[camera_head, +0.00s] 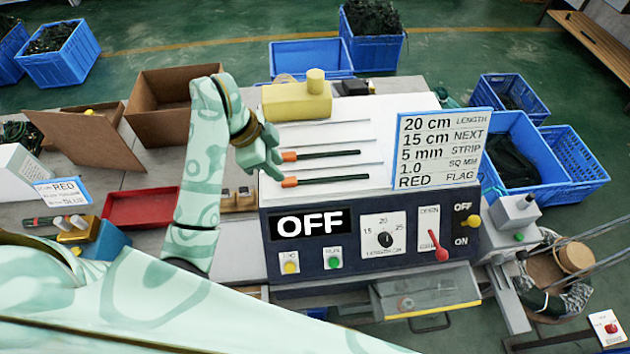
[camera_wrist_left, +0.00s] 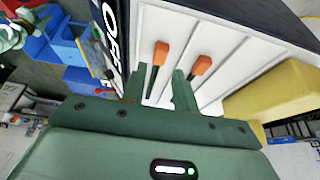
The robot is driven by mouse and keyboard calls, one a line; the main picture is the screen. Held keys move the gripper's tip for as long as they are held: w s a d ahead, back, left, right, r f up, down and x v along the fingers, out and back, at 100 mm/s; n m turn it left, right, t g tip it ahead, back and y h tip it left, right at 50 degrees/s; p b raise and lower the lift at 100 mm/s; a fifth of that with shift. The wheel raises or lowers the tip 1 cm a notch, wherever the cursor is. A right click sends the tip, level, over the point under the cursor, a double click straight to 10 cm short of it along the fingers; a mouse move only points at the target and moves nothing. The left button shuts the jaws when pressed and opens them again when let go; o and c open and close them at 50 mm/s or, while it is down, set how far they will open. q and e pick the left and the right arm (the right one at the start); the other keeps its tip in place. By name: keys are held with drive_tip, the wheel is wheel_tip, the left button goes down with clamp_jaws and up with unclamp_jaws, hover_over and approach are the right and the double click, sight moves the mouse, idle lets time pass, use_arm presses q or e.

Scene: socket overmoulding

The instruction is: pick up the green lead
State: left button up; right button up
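Two leads with orange ends and dark bodies lie in white grooves on top of the machine. In the head view they are the far lead (camera_head: 331,154) and the near lead (camera_head: 326,179). They also show in the left wrist view as one lead (camera_wrist_left: 161,52) and another lead (camera_wrist_left: 201,67). Their bodies look nearly black, so I cannot tell which is green. My left gripper (camera_head: 277,170) is close to the orange ends. In the wrist view its fingers (camera_wrist_left: 158,92) are apart, with a lead's dark body showing in the gap; nothing is visibly gripped. My right gripper is not in view.
The machine's front panel (camera_head: 360,259) reads OFF and has a red lever (camera_head: 437,246). A yellow block (camera_head: 296,101) stands behind the grooves. A settings sign (camera_head: 440,150) stands right of the leads. A red tray (camera_head: 140,207) and an open cardboard box (camera_head: 160,122) are left.

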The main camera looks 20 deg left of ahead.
sight(287, 180)
use_arm(q)
drive_tip(key=x, duration=0.4)
drive_tip(key=shift+f+b, duration=0.35)
drive_tip(key=shift+f, duration=0.1)
drive_tip(key=shift+s+a, duration=0.1)
clamp_jaws()
drive_tip(key=shift+r, duration=0.1)
